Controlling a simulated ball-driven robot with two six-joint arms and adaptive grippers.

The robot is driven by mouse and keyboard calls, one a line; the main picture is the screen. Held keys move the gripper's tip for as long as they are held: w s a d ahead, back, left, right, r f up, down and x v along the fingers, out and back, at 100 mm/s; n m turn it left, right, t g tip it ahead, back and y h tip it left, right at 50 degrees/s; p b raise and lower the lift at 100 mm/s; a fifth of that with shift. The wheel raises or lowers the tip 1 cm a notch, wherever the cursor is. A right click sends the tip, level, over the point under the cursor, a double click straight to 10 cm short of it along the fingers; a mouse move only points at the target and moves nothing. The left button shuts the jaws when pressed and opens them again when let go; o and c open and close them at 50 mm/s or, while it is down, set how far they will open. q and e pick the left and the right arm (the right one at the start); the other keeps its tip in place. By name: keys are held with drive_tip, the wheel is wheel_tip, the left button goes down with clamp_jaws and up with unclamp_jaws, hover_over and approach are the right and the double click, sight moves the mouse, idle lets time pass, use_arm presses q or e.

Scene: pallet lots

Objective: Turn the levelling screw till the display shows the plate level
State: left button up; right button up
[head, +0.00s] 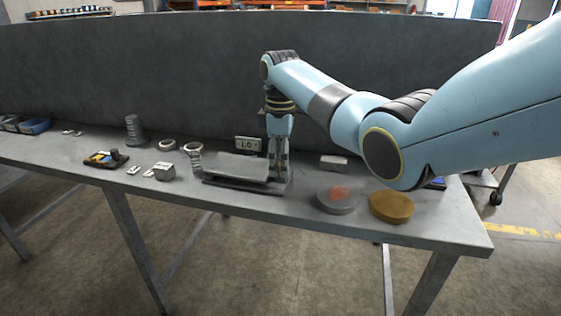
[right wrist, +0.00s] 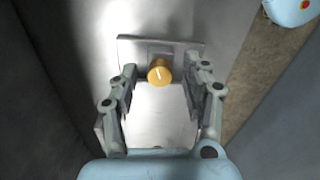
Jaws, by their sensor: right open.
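The levelling screw has an orange knob with a pale line across its top (right wrist: 159,72); it shows in the right wrist view between the fingers of my right gripper (right wrist: 161,68), with a gap on each side. In the head view my right gripper (head: 280,174) points down at the right end of the grey plate (head: 237,167) and hides the knob. The gripper is open. The small display (head: 248,144) stands behind the plate and seems to read 1.0; any sign before it is unclear. My left gripper is out of view.
A grey disc with a reddish top (head: 338,199) and a brass-coloured disc (head: 391,206) lie right of the plate. A metal block (head: 164,171), rings (head: 167,145) and a dark tray (head: 106,159) lie left. A tall grey panel (head: 150,75) rises behind the bench.

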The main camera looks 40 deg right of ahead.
clamp_jaws()
idle(0.4)
